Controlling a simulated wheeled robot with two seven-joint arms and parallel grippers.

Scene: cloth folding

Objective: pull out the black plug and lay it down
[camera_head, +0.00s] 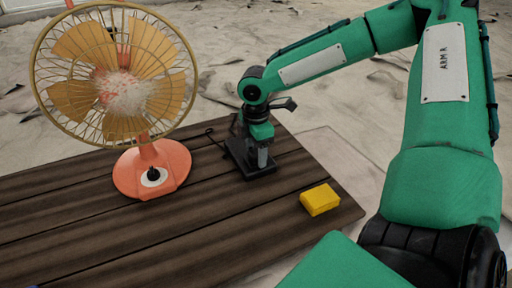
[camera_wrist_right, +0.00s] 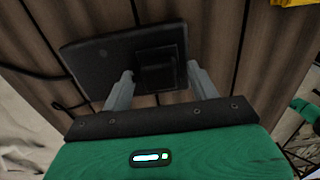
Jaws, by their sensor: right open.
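The black plug (camera_wrist_right: 157,72) shows in the right wrist view as a small dark block on a flat black socket base (camera_wrist_right: 90,62). My right gripper (camera_wrist_right: 160,82) is open, with one grey finger on each side of the plug. I cannot tell whether the fingers touch it. In the head view my right gripper (camera_head: 262,158) points down over the black socket base (camera_head: 238,155) on the table. The plug is mostly hidden there by the gripper. My left gripper is in neither view.
An orange fan (camera_head: 148,172) with a round wire cage stands on the dark plank table (camera_head: 70,225), left of the socket base. A yellow block (camera_head: 320,199) lies near the table's right corner. A dark cord (camera_head: 217,140) runs by the base.

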